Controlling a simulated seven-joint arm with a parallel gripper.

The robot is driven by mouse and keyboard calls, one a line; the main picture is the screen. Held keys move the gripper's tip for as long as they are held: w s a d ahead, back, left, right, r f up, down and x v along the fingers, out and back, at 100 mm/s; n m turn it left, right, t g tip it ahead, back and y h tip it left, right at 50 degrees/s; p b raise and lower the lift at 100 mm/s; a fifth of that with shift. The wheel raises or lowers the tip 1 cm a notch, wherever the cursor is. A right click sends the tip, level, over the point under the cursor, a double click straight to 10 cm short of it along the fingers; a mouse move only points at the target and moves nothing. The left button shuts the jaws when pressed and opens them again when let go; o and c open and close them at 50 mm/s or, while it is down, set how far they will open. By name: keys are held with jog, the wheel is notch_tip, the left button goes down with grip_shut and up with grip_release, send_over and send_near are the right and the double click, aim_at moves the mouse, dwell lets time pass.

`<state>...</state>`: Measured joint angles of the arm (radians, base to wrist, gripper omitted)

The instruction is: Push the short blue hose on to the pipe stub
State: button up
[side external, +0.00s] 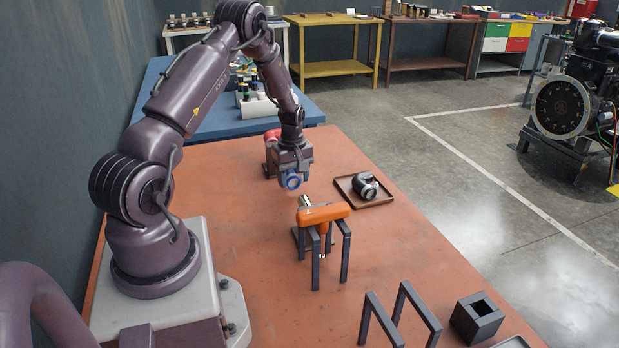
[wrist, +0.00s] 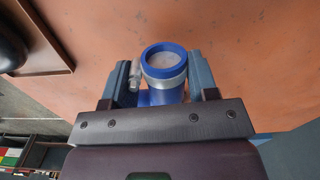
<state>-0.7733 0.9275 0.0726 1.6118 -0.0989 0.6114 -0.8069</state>
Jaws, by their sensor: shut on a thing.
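The short blue hose (side external: 292,181) is held in my gripper (side external: 291,173) above the orange-red bench. In the wrist view the hose (wrist: 165,60) shows a round blue rim, a silver clamp band and a clamp screw on its left. My gripper (wrist: 161,80) is shut on it, one finger on each side. A silver cylinder (side external: 305,201) stands just below and right of the hose, behind an orange tool. It may be the pipe stub, but I cannot tell for sure. The hose and this cylinder look apart.
The orange tool (side external: 323,213) rests across dark stands (side external: 344,250). A brown tray (side external: 348,195) holds a black elbow (side external: 366,186) with a silver ring. A red part (side external: 271,136) is partly hidden behind my gripper. Dark frames and a hollow block (side external: 476,318) stand at the front right.

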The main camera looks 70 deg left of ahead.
aim_at(305, 197)
jog(key=shift+w, duration=0.1)
jog(key=shift+d+m, duration=0.2)
jog(key=shift+m, duration=0.1)
jog(key=shift+d, duration=4.05)
jog(key=shift+d, duration=0.65)
jog(key=o, duration=1.4)
jog(key=shift+c, duration=0.2)
jog(key=shift+c, duration=0.4)
jog(key=shift+r, duration=0.1)
jog(key=shift+r, duration=3.95)
